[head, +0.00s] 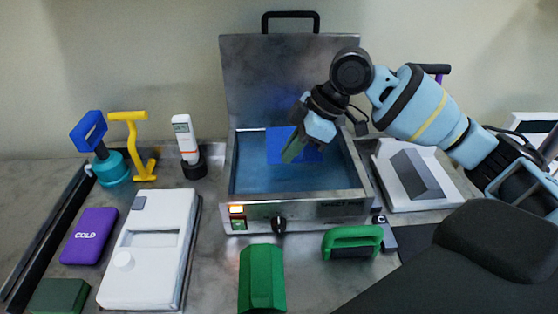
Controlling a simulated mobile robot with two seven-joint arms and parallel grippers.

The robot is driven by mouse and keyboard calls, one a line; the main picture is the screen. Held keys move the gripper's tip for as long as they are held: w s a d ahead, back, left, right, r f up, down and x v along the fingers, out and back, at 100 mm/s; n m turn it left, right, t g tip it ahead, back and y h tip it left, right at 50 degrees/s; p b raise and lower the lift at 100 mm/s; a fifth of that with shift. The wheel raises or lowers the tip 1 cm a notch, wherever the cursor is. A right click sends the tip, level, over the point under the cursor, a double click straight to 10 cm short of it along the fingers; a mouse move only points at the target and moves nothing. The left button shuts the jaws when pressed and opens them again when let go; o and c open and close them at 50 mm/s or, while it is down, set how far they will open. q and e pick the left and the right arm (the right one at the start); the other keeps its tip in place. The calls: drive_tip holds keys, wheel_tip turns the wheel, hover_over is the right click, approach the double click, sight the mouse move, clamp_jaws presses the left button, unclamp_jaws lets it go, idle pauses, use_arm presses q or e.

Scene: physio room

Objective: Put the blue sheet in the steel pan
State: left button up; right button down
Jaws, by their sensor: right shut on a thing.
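The steel pan (241,186) is an open, rectangular metal bath with its lid raised at the back and bluish liquid or lining inside. The blue sheet (276,143) is a flat, bright blue piece at the back part of the pan's opening, partly hidden by my right gripper. My right gripper (294,148) comes in from the right over the pan and is shut on the blue sheet. A dull green strip shows at its fingertips; I cannot tell what it is. Whether the sheet touches the pan's contents is unclear. My left gripper is out of view.
A white device (150,270), purple cold pack (88,236), yellow tool (140,155) and white bottle (186,140) stand left. A green block (261,280) and green-handled tool (352,240) lie in front of the pan. A white tray (440,190) is right.

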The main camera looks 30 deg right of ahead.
sight(293, 161)
wheel_tip(293, 161, down, 4)
drive_tip(key=shift+s+r, duration=0.1)
drive_tip(key=shift+s, duration=0.05)
drive_tip(key=shift+f+b, duration=0.4)
drive_tip(key=shift+f, duration=2.6)
drive_tip(key=shift+f, duration=0.2)
drive_tip(key=c, duration=1.5)
unclamp_jaws()
drive_tip(key=shift+f, duration=0.1)
drive_tip(key=shift+c, duration=0.2)
drive_tip(key=shift+d+r, duration=0.1)
drive_tip(key=shift+r, duration=0.3)
drive_tip(key=v, duration=1.1)
drive_tip(key=shift+d+r+p, duration=0.1)
drive_tip(key=shift+r+p, duration=0.25)
drive_tip(key=shift+p, duration=0.05)
